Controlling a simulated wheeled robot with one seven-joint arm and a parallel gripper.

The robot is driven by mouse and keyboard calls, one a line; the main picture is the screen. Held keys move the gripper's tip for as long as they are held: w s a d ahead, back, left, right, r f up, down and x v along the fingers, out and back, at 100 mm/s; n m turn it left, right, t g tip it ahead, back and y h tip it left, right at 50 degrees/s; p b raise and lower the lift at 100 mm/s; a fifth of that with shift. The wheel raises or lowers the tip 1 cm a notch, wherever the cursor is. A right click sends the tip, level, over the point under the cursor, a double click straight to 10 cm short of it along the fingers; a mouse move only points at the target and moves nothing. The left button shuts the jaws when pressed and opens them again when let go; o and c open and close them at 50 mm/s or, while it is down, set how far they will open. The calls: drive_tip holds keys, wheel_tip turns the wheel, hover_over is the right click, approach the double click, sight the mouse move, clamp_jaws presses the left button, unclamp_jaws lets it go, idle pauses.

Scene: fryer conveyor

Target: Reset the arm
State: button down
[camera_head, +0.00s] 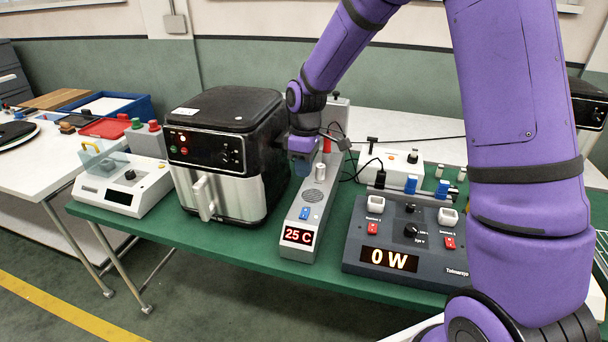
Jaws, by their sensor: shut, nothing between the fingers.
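My purple arm (520,120) reaches in from the right and bends down over the green table. My gripper (303,165) points down at the far part of the narrow grey device with the "25 C" display (298,235), just right of the air fryer. Its fingers are small in this view and partly hidden; they look closed with nothing held. I cannot tell whether they touch the device.
The black and silver air fryer (215,150) stands close left of my gripper. A dark power meter reading "0 W" (390,258) sits to the right. A white scale-like box (120,185) is at the left. A white device (390,168) lies behind the meter.

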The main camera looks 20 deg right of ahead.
idle(0.4)
drive_tip(key=s+d+r+m+t+h, duration=0.1)
drive_tip(key=s+d+r+m+t, duration=0.15)
drive_tip(key=s+r, duration=0.5)
drive_tip(key=s+d+r+m+t, duration=0.1)
drive_tip(key=s+d+r+m, duration=0.3)
drive_tip(key=r, duration=0.6)
drive_tip(key=s+d+r+m+t, duration=0.1)
drive_tip(key=s+r+m, duration=0.1)
drive_tip(key=s, duration=0.7)
drive_tip(key=s+r+m+t, duration=0.2)
drive_tip(key=s+r, duration=0.1)
drive_tip(key=s, duration=0.6)
drive_tip(key=shift+d+r, duration=0.3)
drive_tip(key=shift+d, duration=0.1)
